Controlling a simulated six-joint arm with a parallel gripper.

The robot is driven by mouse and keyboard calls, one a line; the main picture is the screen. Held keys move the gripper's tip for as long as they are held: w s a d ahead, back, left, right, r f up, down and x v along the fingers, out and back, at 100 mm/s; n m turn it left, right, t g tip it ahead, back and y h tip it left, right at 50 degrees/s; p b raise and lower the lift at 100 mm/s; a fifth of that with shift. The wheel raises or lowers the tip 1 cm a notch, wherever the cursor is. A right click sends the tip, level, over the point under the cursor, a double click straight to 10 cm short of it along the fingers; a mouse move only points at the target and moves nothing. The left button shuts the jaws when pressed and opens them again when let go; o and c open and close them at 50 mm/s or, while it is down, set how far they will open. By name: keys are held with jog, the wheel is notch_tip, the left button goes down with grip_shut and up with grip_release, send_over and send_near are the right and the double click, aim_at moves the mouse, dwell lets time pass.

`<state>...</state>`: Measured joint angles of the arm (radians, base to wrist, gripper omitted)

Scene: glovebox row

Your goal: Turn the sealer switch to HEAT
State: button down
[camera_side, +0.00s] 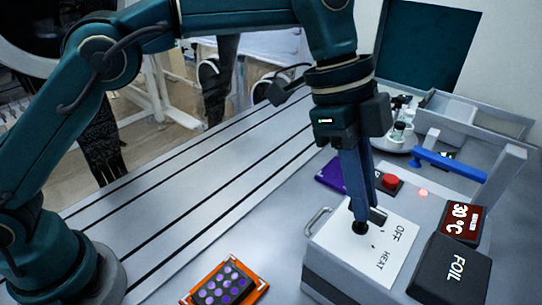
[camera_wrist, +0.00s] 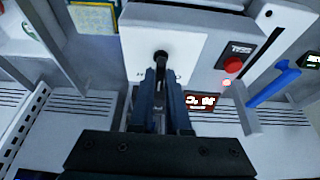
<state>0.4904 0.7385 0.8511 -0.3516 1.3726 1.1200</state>
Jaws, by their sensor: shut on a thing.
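The sealer (camera_side: 325,268) is a pale box with a white top plate marked OFF and HEAT, at the lower right of the side view. Its black switch (camera_side: 360,229) stands on the plate; it also shows in the wrist view (camera_wrist: 160,58). My gripper (camera_side: 368,214) points down over the plate with its fingers shut on the switch. The fingers (camera_wrist: 160,82) hide part of the switch and the lettering in the wrist view. I cannot tell which mark the switch points at. A display (camera_side: 462,222) reads 30 °C.
A red button (camera_side: 389,181), a lit lamp (camera_side: 423,193) and a blue handle (camera_side: 448,165) lie behind the plate. A black FOIL box (camera_side: 455,270) stands to the right. An orange tray (camera_side: 258,291) sits at the front. The grooved bench at left is clear.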

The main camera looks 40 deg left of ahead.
jog(key=c, duration=0.9)
grip_release()
jog(key=shift+v, duration=2.6)
jog(key=shift+a, duration=0.1)
